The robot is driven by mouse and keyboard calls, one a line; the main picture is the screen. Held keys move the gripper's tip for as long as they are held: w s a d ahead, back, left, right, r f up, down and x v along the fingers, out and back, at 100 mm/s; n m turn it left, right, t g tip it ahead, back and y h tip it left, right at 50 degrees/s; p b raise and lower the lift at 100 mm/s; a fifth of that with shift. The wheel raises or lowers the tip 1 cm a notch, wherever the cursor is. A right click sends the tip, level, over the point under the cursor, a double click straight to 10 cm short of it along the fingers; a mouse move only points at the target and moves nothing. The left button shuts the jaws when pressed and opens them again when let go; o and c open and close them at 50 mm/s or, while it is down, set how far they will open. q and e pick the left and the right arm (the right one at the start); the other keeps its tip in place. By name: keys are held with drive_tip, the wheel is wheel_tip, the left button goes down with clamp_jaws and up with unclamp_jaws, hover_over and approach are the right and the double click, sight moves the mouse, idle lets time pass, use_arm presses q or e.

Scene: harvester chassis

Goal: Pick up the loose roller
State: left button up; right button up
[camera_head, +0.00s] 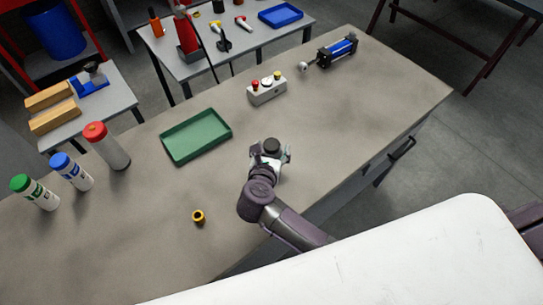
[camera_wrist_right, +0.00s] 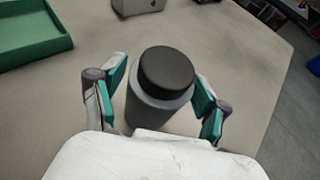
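The loose roller is an upright grey cylinder with a black top; its dark top (camera_head: 272,146) shows in the head view at my right gripper (camera_head: 270,156). In the right wrist view the roller (camera_wrist_right: 165,75) stands between the two green-padded fingers of my right gripper (camera_wrist_right: 162,92). The fingers are spread on either side of it, with small gaps visible. The foot of the roller is hidden by the gripper's white body, so its contact with the bench is not seen. My left gripper is not in view.
A grey workbench (camera_head: 330,120) carries a green tray (camera_head: 196,136), a control box with buttons (camera_head: 266,89), a blue and black cylinder (camera_head: 337,51), several capped bottles (camera_head: 106,146) and a small yellow ring (camera_head: 198,216). The bench to the right of the gripper is clear.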

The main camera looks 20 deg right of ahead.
drive_tip(key=shift+w+r, duration=0.1)
clamp_jaws()
drive_tip(key=shift+r, duration=0.15)
